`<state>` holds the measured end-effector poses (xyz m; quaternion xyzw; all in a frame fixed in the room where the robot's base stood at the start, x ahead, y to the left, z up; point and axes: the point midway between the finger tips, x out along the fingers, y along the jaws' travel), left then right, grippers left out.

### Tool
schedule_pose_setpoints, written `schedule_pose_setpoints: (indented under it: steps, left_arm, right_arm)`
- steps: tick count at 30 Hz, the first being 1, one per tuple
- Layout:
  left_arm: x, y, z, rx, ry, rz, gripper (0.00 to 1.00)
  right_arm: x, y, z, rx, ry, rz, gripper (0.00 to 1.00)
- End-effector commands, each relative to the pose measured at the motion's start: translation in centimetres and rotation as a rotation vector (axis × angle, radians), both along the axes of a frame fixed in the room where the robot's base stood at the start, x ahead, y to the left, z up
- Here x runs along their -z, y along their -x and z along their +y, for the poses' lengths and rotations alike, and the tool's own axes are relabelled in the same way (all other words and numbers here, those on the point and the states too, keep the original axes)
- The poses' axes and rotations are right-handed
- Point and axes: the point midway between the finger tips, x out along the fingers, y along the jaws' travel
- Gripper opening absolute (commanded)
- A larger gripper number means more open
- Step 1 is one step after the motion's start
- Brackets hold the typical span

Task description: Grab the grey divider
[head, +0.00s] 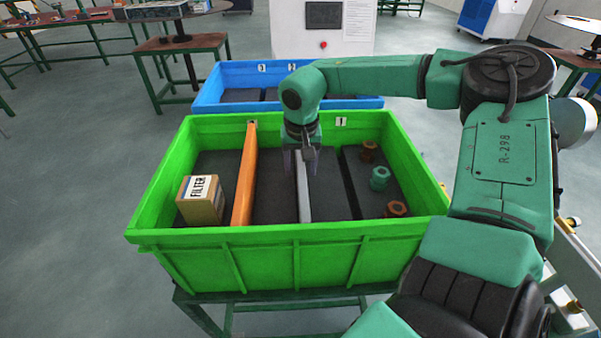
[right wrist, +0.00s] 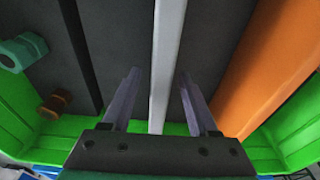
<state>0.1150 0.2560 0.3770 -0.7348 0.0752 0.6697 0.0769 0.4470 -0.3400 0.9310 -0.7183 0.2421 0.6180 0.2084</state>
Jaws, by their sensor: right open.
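The grey divider (head: 304,192) is a thin light-grey wall running front to back inside the green crate (head: 220,238). It also shows in the right wrist view (right wrist: 166,60) as a pale strip. My right gripper (head: 302,160) points down into the crate above the far part of the divider. In the right wrist view its two fingers (right wrist: 158,85) are open, one on each side of the divider, with a gap on both sides. I cannot tell how deep the fingertips reach. My left gripper is not in view.
An orange divider (head: 245,180) stands left of the grey one, and a black divider (head: 349,184) stands to its right. A filter box (head: 201,200) sits in the left compartment. Several brown and green fittings (head: 380,178) stand at the right. A blue crate (head: 225,80) is behind.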

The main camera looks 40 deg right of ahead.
Motion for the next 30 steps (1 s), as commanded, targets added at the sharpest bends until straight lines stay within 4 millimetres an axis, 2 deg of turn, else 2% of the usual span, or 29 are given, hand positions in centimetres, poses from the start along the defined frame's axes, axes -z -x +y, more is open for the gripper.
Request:
schedule_pose_setpoints:
  steps: [2, 4, 7, 8, 30]
  left_arm:
    - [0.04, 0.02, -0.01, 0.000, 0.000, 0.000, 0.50]
    - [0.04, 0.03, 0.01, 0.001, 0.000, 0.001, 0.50]
    - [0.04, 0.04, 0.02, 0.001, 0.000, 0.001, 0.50]
    - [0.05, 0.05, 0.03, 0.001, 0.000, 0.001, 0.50]
    - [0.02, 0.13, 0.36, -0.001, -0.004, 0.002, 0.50]
  right_arm:
    - [-0.01, -0.01, 0.00, 0.000, 0.000, 0.000, 0.60]
    - [-0.03, 0.00, 0.00, 0.000, 0.000, 0.000, 0.41]
    - [-0.04, -0.01, 0.01, 0.000, 0.000, 0.000, 0.03]
    - [-0.04, -0.01, 0.01, 0.000, 0.000, 0.000, 0.00]
    - [-0.09, 0.00, 0.01, 0.000, 0.000, 0.000, 0.00]
